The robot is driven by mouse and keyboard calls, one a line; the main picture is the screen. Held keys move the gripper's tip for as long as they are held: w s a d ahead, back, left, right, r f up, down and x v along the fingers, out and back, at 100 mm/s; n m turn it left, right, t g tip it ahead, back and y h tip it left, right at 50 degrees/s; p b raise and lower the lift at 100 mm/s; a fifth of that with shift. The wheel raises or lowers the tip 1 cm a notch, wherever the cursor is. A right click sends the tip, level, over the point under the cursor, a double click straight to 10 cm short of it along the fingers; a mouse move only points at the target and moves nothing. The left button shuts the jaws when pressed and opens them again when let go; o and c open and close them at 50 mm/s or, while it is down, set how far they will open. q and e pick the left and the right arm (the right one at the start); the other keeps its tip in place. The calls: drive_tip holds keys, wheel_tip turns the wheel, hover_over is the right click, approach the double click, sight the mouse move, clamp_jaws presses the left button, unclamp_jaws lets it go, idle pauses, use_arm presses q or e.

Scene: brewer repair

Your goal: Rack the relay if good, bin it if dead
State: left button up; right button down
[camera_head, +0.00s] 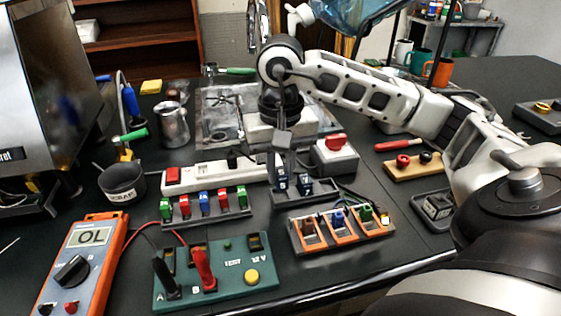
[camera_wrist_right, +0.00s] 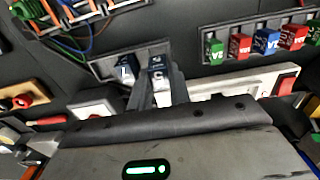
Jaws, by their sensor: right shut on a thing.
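My right gripper (camera_head: 282,165) reaches down over a dark rack (camera_head: 313,193) holding small dark blue blocks with white marks. It is shut on one of them, the left relay (camera_head: 281,184); a second block (camera_head: 305,184) stands beside it. In the wrist view my right gripper (camera_wrist_right: 162,88) hides part of the held relay (camera_wrist_right: 158,68), which still appears in or right at the rack (camera_wrist_right: 103,68); the exact seating cannot be told. A dark cup (camera_head: 123,182) with a scrap-like label stands at left. A green test board (camera_head: 225,285) has black and red probes on it. My left gripper is not in view.
An orange multimeter (camera_head: 80,262) reads OL. A fuse strip (camera_head: 207,212) and a white power strip (camera_head: 215,176) lie left of the rack. An orange-framed holder (camera_head: 340,232) stands in front of it. A small dark tray (camera_head: 437,208) is at right. My right arm crosses the back right.

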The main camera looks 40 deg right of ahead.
drive_tip(key=shift+f, duration=0.65)
drive_tip(key=shift+r, duration=0.1)
use_arm(q)
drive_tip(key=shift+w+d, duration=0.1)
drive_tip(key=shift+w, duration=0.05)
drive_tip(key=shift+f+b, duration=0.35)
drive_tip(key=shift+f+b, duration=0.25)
drive_tip(key=shift+b, duration=0.05)
use_arm(e)
drive_tip(key=shift+f, duration=0.2)
use_arm(q)
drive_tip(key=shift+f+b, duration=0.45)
drive_tip(key=shift+b, duration=0.6)
use_arm(e)
drive_tip(key=shift+f, duration=0.65)
idle(0.5)
drive_tip(key=c, duration=1.2)
unclamp_jaws()
drive_tip(key=shift+c, duration=0.2)
